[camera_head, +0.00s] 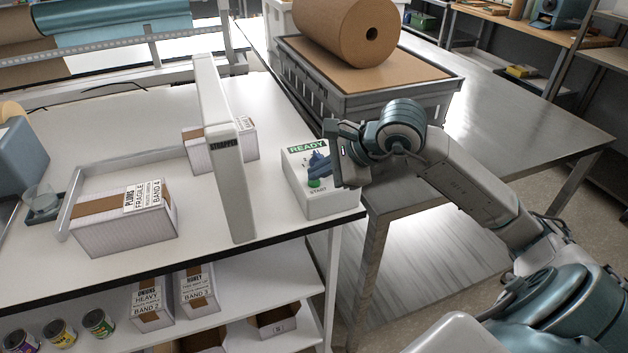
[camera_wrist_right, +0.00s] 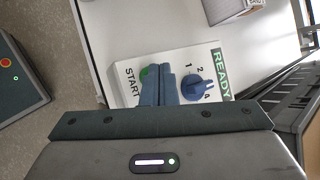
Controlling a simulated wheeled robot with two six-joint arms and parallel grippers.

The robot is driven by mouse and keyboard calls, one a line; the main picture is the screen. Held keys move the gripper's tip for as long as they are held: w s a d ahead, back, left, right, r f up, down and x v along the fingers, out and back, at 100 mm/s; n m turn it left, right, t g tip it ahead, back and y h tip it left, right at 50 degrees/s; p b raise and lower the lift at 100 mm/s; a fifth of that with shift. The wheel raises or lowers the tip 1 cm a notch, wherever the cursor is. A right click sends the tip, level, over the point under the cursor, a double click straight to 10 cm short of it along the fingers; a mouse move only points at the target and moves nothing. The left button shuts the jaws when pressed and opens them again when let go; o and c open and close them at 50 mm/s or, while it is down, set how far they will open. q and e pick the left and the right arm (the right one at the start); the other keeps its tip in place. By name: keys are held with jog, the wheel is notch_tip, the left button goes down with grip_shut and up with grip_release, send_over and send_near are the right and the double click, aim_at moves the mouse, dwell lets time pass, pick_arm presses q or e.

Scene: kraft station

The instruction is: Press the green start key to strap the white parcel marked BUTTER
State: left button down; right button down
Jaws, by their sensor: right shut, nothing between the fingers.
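The control box (camera_head: 325,204) stands at the table's right end, its panel reading READY. Its green start key (camera_head: 314,183) sits beside the START lettering and is partly covered by my fingers in the right wrist view (camera_wrist_right: 147,74). My right gripper (camera_head: 326,182) is shut and empty, its fingertips at the key; I cannot tell if they touch it. A blue dial (camera_wrist_right: 194,88) sits beside the fingers, its pointer between 2 and 4. A white parcel (camera_head: 197,155) with a brown band stands behind the strapper arch (camera_head: 229,170); its label is unreadable. No BUTTER marking is legible. My left gripper is out of view.
A parcel marked PLUMS, FRAGILE, BAND 4 (camera_head: 122,226) lies left of the arch. Parcels marked ONIONS (camera_head: 152,305) and HONEY (camera_head: 200,293) stand on the lower shelf with several cans. A crate (camera_head: 420,95) with a paper roll is behind my right gripper.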

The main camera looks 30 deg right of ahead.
aim_at(320, 184)
jog(key=shift+f, duration=0.15)
jog(key=shift+r, duration=0.2)
dwell(0.3)
jog(key=shift+r, duration=0.7)
jog(key=shift+r+p, duration=0.1)
jog(key=shift+p, duration=0.2)
jog(key=shift+r+p, duration=1.4)
jog(key=shift+r, duration=1.05)
